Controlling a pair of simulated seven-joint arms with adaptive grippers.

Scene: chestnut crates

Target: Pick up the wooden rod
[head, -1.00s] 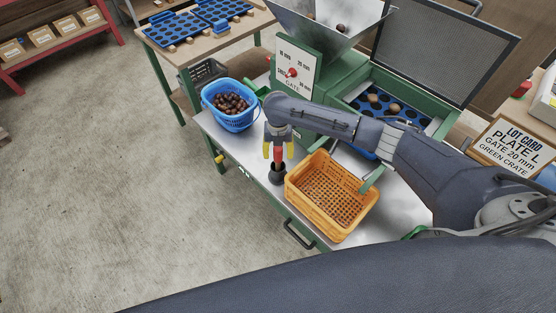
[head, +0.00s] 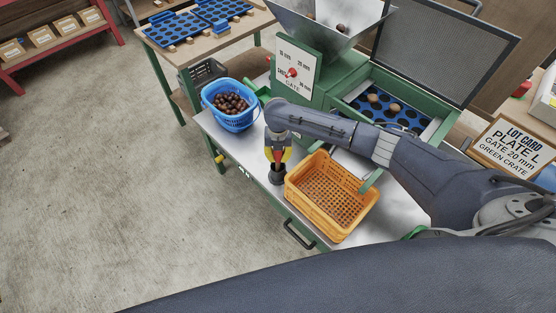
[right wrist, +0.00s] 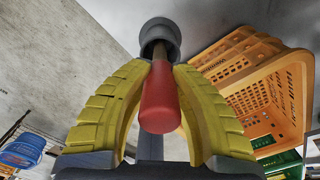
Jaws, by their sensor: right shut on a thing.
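The wooden rod (right wrist: 160,102) has a red grip and a short wooden shaft. In the right wrist view its shaft goes into a round grey holder (right wrist: 161,33), which stands as a dark cup (head: 277,176) on the metal bench in the head view. My right gripper (head: 278,161) is above the holder, pointing down. Its yellow fingers, seen closely in the right wrist view (right wrist: 160,68), are shut on the rod from both sides. The rod still sits in the holder. My left gripper is not in view.
An empty orange crate (head: 334,229) stands just right of the holder. A blue basket (head: 231,123) of chestnuts is at the left. The green sorting machine (head: 335,77) stands behind, with a lot card (head: 519,146) at the right. Bare floor lies left.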

